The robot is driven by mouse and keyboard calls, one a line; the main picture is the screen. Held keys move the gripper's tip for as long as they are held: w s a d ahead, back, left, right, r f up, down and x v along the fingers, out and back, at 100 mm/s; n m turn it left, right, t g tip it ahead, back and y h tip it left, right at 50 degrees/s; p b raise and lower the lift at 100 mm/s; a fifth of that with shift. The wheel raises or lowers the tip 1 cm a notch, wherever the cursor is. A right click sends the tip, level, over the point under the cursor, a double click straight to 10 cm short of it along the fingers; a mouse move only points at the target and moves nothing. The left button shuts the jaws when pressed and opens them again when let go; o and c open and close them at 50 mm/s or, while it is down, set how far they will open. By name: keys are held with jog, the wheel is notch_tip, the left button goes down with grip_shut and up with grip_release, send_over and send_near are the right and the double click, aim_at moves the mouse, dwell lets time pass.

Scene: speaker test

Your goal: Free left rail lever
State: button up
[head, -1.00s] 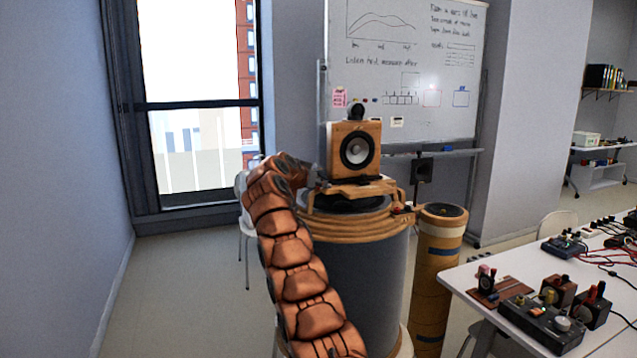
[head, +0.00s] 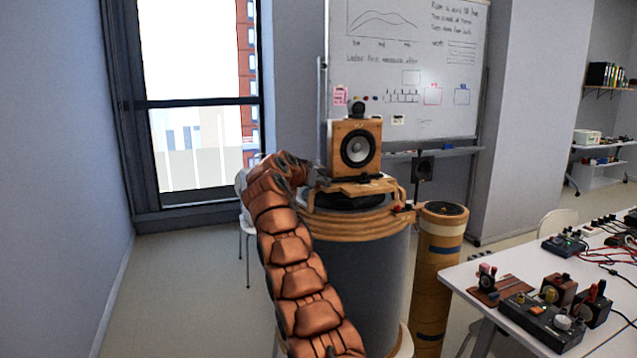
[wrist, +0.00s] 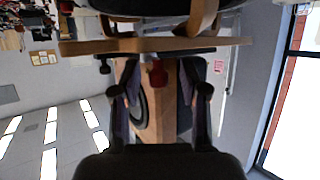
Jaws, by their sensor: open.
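A wooden speaker (head: 356,147) with a dark round cone stands on a wooden platform (head: 362,188) atop a large grey drum (head: 358,255). My gripper (head: 320,178) is at the left side of the speaker, close to the platform. In the wrist view, which is upside down, my gripper (wrist: 157,82) is open, its fingers apart on either side of a small red lever (wrist: 157,74). The lever is by the wooden platform edge (wrist: 190,44); whether a finger touches it I cannot tell. In the head view this lever is hidden by my gripper.
A small red part (head: 403,208) sits at the platform's right side. A brown cylinder (head: 438,270) stands right of the drum. A white table (head: 480,268) with electrical devices is at the right. A whiteboard (head: 410,65) stands behind; the left floor is clear.

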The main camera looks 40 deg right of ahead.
jog(key=shift+a+r, duration=0.1)
jog(key=v, duration=1.1)
jog(key=shift+a, duration=0.4)
jog(key=shift+r, duration=0.15)
